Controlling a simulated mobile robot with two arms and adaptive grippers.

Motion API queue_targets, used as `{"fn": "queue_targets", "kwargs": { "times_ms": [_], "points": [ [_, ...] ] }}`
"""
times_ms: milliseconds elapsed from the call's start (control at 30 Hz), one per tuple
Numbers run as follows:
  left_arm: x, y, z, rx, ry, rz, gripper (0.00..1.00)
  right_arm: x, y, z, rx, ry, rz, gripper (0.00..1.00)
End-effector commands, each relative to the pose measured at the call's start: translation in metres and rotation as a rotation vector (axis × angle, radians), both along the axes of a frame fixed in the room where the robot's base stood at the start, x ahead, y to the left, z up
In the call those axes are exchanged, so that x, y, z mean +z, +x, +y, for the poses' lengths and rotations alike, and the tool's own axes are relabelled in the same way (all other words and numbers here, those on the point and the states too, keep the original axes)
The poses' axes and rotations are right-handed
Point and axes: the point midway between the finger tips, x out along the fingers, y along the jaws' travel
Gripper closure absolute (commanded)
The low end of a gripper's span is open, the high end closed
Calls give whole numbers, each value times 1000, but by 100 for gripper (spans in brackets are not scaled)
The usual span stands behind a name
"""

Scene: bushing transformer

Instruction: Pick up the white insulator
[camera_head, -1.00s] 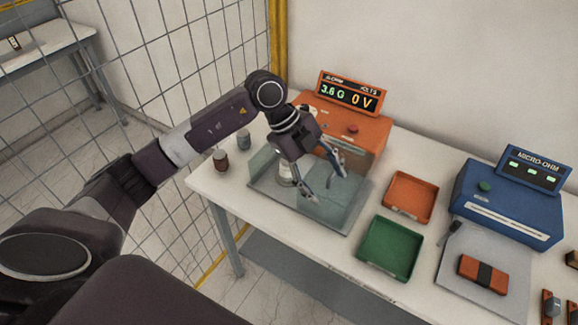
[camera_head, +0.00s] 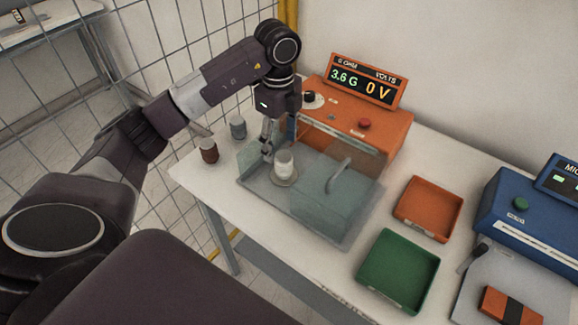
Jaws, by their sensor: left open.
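The white insulator (camera_head: 285,163) stands upright on a round base inside the clear test box (camera_head: 338,240) in front of the orange meter. My left gripper (camera_head: 267,150) is open and empty, just left of and beside the insulator, with its fingers pointing down. Whether it touches the insulator cannot be told. The clear cover with its handle (camera_head: 338,174) sits over the right part of the box, and the insulator is in the uncovered left part. My right gripper does not show.
A brown insulator (camera_head: 209,151) and a grey insulator (camera_head: 238,128) stand on the table left of the box. The orange meter (camera_head: 385,132) stands behind. An orange tray (camera_head: 430,207), a green tray (camera_head: 400,270) and a blue meter (camera_head: 520,212) are at right.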

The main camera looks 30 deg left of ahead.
Motion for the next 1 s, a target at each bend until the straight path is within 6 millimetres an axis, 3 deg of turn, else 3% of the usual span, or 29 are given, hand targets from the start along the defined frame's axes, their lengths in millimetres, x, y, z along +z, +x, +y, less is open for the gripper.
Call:
{"fn": "queue_targets", "kwargs": {
  "times_ms": [33,167,467,733,1000],
  "points": [
    [-9,0,0,1,1,0,42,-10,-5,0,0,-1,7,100],
    [-16,0,0,2,1,2,42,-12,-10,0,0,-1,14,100],
    [-44,0,0,1,-1,5,42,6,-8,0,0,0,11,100],
    [-82,3,0,1,0,4,42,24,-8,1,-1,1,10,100],
    [-90,4,0,0,0,0,42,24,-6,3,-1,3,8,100]
  ]
}}
